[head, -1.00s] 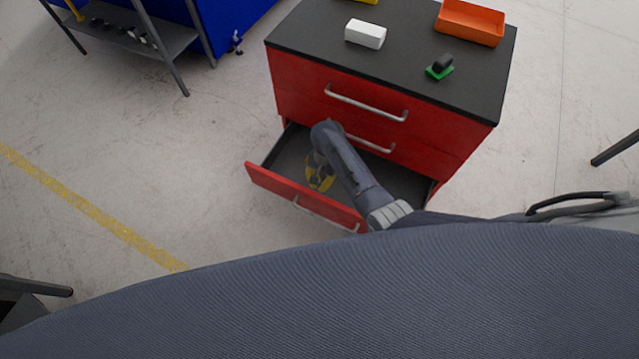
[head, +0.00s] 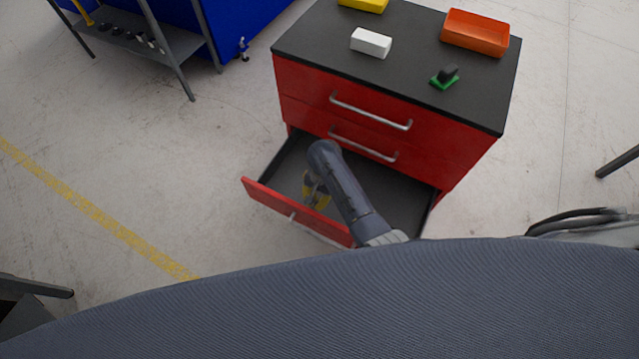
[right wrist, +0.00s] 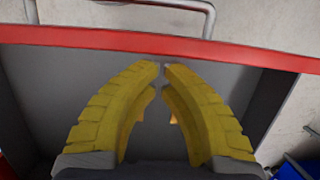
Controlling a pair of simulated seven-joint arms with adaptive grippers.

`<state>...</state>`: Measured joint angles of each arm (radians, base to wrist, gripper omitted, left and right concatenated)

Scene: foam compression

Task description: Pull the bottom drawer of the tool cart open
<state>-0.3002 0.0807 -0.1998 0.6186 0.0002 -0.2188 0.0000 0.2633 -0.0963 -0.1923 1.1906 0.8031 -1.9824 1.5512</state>
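The red tool cart (head: 300,95) has a black top. Its bottom drawer (head: 395,200) stands well out, with the dark grey inside showing. The red drawer front (head: 270,197) has a silver handle (head: 318,231), partly hidden by my body in the head view. My right gripper (head: 314,195) points down over the drawer, behind the front panel. In the right wrist view its yellow fingers (right wrist: 161,68) are together at the tips, with nothing between them. The red front edge (right wrist: 220,52) and the handle (right wrist: 160,5) lie past the fingertips; contact cannot be told. My left gripper is not in view.
The two upper drawers are shut, with handles (head: 370,112). On the cart top are a white block (head: 371,43), an orange bin (head: 474,33), a yellow bin (head: 364,4) and a green-and-black item (head: 445,77). A grey shelf (head: 150,35) stands upper left. The floor left of the cart is clear.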

